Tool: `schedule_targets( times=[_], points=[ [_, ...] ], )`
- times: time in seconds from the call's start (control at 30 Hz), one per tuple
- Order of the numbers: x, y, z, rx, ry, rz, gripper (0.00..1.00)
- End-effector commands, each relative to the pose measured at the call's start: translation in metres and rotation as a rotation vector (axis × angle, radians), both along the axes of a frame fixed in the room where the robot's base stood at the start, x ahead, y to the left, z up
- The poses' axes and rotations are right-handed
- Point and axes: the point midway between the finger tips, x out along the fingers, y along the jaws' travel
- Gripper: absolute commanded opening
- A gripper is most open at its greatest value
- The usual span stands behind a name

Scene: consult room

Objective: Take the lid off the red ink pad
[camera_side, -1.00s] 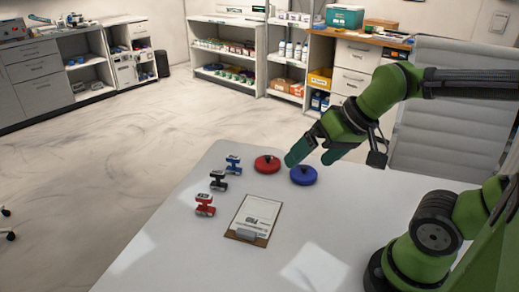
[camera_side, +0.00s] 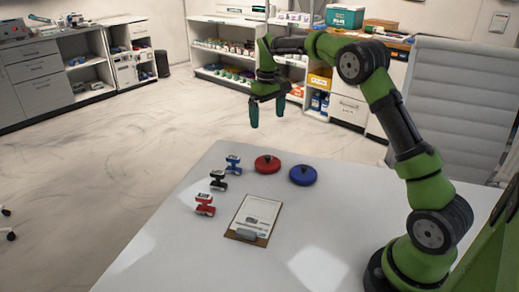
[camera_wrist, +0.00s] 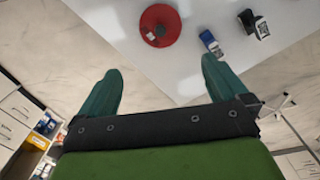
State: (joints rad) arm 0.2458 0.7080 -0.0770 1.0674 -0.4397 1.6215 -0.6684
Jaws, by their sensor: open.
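The red ink pad (camera_side: 267,165) is a round red disc with a dark knob on top, so its lid appears to be on. It lies on the white table near the far edge. In the wrist view the red pad (camera_wrist: 160,25) shows at the top, ahead of the fingers. My gripper (camera_side: 268,112) is in the air above and behind the pad, with teal fingers pointing down. In the wrist view my gripper (camera_wrist: 158,85) has its fingers wide apart with nothing between them. It touches nothing.
A blue ink pad (camera_side: 303,175) sits right of the red one. A clipboard (camera_side: 254,217) lies in front. The table's near part (camera_side: 190,262) is clear.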

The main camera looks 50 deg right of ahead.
Motion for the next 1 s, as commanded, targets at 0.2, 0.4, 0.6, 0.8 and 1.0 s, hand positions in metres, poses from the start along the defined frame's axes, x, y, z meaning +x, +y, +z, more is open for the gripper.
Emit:
schedule_targets(
  times=[0.2,0.4,0.6,0.8,1.0],
  points=[
    [-0.003,0.003,-0.005,0.009,0.014,0.059,1.0],
    [-0.004,0.003,-0.048,0.012,0.015,0.056,1.0],
    [-0.003,0.003,-0.088,0.01,0.013,0.055,1.0],
    [-0.003,0.003,-0.107,0.01,0.009,0.055,1.0],
    [-0.006,0.002,-0.128,0.011,0.013,0.055,1.0]
  ],
)
